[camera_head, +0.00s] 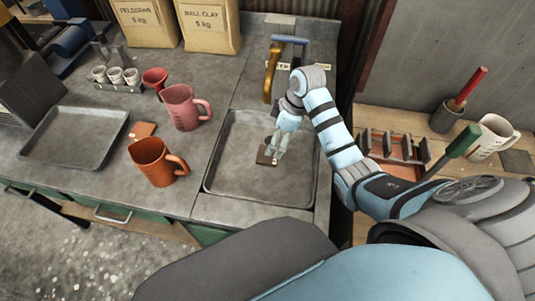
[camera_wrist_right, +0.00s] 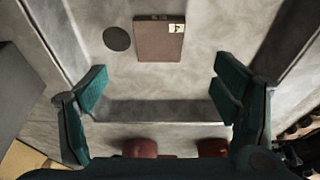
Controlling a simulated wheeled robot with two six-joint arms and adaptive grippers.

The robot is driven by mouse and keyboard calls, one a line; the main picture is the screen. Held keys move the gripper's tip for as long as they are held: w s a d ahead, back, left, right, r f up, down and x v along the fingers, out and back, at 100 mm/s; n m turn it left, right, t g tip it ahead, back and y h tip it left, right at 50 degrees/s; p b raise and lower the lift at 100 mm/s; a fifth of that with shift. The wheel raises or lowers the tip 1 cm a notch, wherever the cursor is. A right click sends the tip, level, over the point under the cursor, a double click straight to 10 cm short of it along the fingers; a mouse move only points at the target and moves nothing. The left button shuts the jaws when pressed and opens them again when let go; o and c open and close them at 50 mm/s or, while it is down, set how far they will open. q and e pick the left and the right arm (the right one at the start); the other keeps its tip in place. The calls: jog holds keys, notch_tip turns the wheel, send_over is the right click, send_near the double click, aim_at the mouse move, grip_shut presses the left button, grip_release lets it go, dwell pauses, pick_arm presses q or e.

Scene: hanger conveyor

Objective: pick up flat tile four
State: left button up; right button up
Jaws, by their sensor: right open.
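A flat brown tile (camera_head: 263,155) with a small pale label lies in the grey sink basin (camera_head: 225,186), partly hidden by my right gripper (camera_head: 277,145) in the head view. In the right wrist view the whole tile (camera_wrist_right: 160,41) shows flat on the basin floor, beside a round dark drain (camera_wrist_right: 117,39). The mark on its label is too small to read surely. My right gripper (camera_wrist_right: 160,88) is open and empty, its two green fingers wide apart, with the tile ahead of them and apart from them. My left gripper is not in view.
A brass tap (camera_head: 271,72) stands behind the basin. On the counter left are a pink jug (camera_head: 182,107), an orange mug (camera_head: 156,163), another small tile (camera_head: 142,130) and a grey tray (camera_head: 75,137). A wooden rack (camera_head: 393,147) stands right of the basin.

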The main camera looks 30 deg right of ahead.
aim_at(261, 159)
jog(key=b+x, duration=0.1)
jog(key=x, duration=0.8)
jog(key=shift+s+d+b, duration=0.15)
jog(key=shift+d+b, duration=0.1)
jog(key=shift+b, duration=0.1)
jog(key=c, duration=1.4)
jog(key=shift+c, duration=0.2)
jog(key=shift+r, duration=0.15)
